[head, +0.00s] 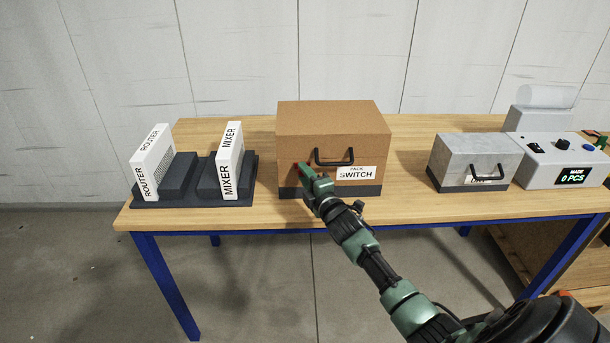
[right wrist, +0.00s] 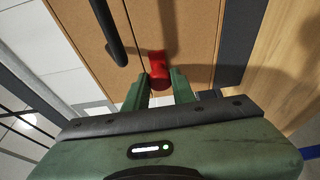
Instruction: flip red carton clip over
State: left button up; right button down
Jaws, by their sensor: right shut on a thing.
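A brown carton (head: 335,122) labelled "PACK SWITCH" stands on the table, with a black handle and a dark base band on its front. The red clip (right wrist: 159,68) shows in the right wrist view against the carton's front, beside the black handle (right wrist: 108,30). My right gripper (right wrist: 160,92) is shut on the red clip, its green fingers on either side of it. In the head view my right gripper (head: 308,176) is at the left part of the carton's front and hides most of the clip. My left gripper is not in view.
On the wooden table (head: 400,207), a dark rack (head: 190,200) holds a white ROUTER box (head: 152,163) and a white MIXER box (head: 230,160) to the left. A grey case (head: 470,160) and a counter device (head: 560,160) stand to the right.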

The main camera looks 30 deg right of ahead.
jog(key=shift+f, duration=0.1)
jog(key=w+a, duration=0.1)
jog(key=a+b, duration=0.1)
jog(key=a, duration=0.1)
jog(key=shift+w+a+f, duration=0.1)
jog(key=shift+w, duration=0.3)
jog(key=shift+a, duration=0.1)
jog(key=c, duration=1.3)
grip_release()
jog(key=shift+c, duration=0.2)
jog(key=shift+o, duration=0.7)
jog(key=shift+w+a, duration=0.1)
jog(key=shift+w, duration=0.05)
jog(key=s+a+b, duration=0.1)
jog(key=s, duration=0.6)
jog(key=shift+s, duration=0.35)
